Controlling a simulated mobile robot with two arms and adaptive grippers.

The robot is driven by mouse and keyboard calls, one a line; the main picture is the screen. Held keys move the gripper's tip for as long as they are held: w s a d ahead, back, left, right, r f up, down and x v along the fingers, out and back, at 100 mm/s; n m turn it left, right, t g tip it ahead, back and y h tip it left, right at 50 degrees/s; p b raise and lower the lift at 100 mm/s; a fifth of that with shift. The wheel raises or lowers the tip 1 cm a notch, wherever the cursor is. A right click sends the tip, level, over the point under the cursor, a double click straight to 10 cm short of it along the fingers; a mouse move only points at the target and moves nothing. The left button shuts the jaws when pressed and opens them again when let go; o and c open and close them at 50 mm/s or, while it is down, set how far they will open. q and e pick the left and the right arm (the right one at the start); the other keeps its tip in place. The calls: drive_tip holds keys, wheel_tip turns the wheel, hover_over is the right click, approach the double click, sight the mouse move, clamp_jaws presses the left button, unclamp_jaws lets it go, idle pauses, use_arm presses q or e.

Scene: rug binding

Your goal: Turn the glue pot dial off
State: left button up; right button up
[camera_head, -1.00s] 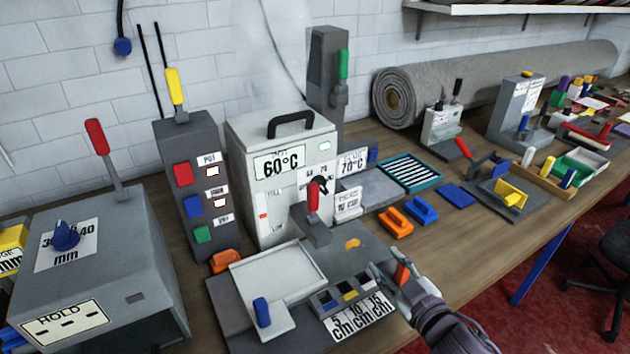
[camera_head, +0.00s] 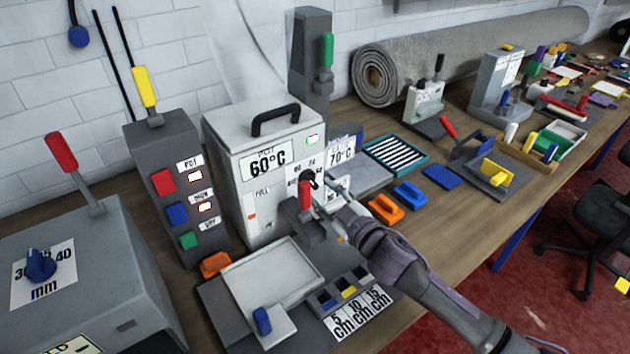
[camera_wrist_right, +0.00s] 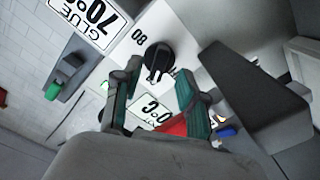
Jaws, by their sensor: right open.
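The glue pot (camera_head: 240,175) is a pale box with a black handle and a 60°C label on its front. Its black dial (camera_head: 308,180) is on the front face at the right, beside a printed scale. In the right wrist view the dial (camera_wrist_right: 158,60) shows just beyond the fingertips. My right gripper (camera_head: 325,188) is at the dial's front, its fingers open. In the wrist view the open fingers (camera_wrist_right: 155,85) are on either side below the dial, and I cannot tell whether they touch it. The left gripper is not in view.
A red-handled lever (camera_head: 304,195) stands close in front of the dial, near my right gripper. A grey tray (camera_head: 275,275) lies in front of the pot. Orange (camera_head: 385,209) and blue (camera_head: 411,195) blocks lie to the right. A 70°C sign (camera_head: 341,152) stands beside the pot.

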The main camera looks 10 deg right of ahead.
sight(314, 185)
drive_tip(key=shift+x, duration=1.7)
clamp_jaws()
